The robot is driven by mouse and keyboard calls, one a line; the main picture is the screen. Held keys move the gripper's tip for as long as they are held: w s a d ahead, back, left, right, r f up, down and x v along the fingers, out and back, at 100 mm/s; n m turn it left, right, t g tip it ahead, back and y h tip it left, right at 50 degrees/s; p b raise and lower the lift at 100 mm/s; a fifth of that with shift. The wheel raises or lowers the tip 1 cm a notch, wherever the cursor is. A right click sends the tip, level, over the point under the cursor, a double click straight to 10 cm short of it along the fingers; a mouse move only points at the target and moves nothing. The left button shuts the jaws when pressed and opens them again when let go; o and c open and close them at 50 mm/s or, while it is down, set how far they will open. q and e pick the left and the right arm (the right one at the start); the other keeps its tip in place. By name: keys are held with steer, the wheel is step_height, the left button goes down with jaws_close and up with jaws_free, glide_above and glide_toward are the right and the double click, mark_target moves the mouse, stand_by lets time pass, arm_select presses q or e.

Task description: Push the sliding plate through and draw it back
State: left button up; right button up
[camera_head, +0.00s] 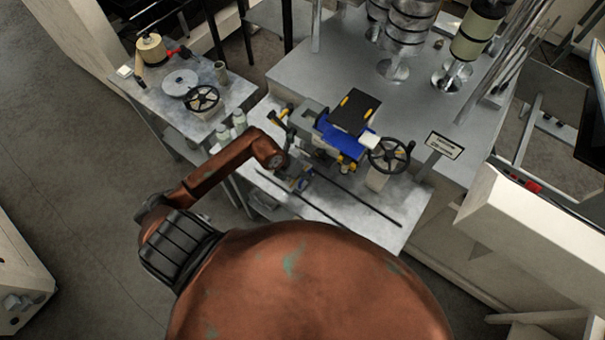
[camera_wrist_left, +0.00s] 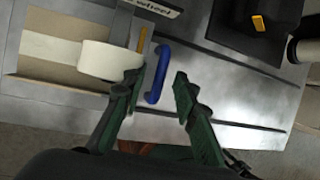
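A blue bar handle (camera_wrist_left: 158,73) stands on the grey metal bench (camera_wrist_left: 240,85), at the left end of two dark parallel rails (camera_head: 345,192). My left gripper (camera_wrist_left: 156,84) is open, with one finger on each side of the handle in the left wrist view. I see no clear contact, and the height gap cannot be told. In the head view my left gripper (camera_head: 291,174) is low over the bench and small, largely hiding the handle. The sliding plate's own edges cannot be made out. My right gripper is not in view.
A blue unit with a black top (camera_head: 353,110) and a handwheel (camera_head: 389,155) stand just behind the rails. A pale roll (camera_wrist_left: 108,60) lies close to my left finger. A side table (camera_head: 185,95) with another handwheel stands at left.

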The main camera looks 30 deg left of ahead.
arm_select(q)
steer(key=shift+c, duration=0.3)
jaws_close()
stand_by(0.4)
